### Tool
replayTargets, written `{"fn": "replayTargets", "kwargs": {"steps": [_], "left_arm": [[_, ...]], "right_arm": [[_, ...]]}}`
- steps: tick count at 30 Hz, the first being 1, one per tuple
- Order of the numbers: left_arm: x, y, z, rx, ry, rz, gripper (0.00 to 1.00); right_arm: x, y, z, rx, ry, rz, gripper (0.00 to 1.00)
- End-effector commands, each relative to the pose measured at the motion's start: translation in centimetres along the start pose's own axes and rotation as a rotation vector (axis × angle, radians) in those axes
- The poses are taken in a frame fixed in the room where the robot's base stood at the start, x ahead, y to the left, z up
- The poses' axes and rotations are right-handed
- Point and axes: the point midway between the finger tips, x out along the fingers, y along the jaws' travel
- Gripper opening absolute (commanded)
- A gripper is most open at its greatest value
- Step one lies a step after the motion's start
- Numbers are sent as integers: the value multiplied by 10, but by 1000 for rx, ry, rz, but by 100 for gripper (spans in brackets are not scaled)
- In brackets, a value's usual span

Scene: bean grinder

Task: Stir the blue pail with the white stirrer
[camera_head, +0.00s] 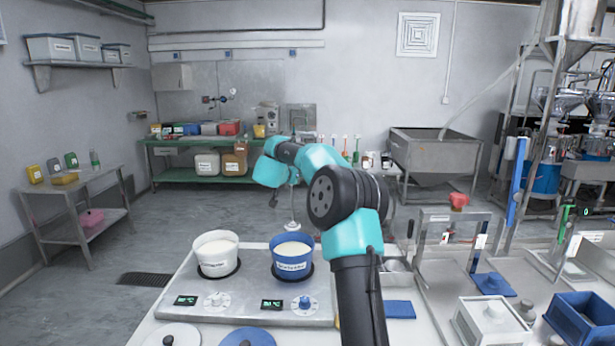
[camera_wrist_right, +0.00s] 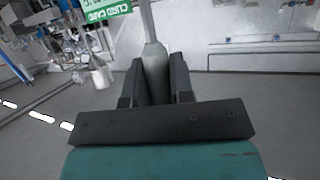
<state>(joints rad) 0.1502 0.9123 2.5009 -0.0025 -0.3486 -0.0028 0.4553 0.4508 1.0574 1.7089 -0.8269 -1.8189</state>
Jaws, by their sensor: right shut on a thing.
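The blue pail (camera_head: 292,266) stands on the right burner of the steel hot plate and holds pale contents. The stirrer (camera_head: 292,208) hangs upright with its pale disc end just above the pail's far rim in the head view; I cannot tell whether it is over the opening or behind it. My right gripper (camera_wrist_right: 153,85) is shut on the stirrer's light grey handle (camera_wrist_right: 153,62) in the right wrist view. In the head view my right arm largely hides that gripper. My left gripper is not in view.
A white pail (camera_head: 216,257) stands on the left burner of the hot plate (camera_head: 245,312). A white lid (camera_head: 172,337) and a blue lid (camera_head: 248,338) lie in front. A blue box (camera_head: 580,322) and a white box (camera_head: 490,327) stand at the right.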

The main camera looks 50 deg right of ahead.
Motion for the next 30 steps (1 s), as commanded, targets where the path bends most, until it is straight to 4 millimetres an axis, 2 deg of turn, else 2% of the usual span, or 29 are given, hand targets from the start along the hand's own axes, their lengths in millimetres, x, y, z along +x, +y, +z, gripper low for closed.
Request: {"fn": "replayTargets", "kwargs": {"steps": [17,30], "left_arm": [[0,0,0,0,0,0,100],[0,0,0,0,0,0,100]], "right_arm": [[1,-3,4,-3,1,-4,0],[13,-3,33,-3,0,-4,0]]}}
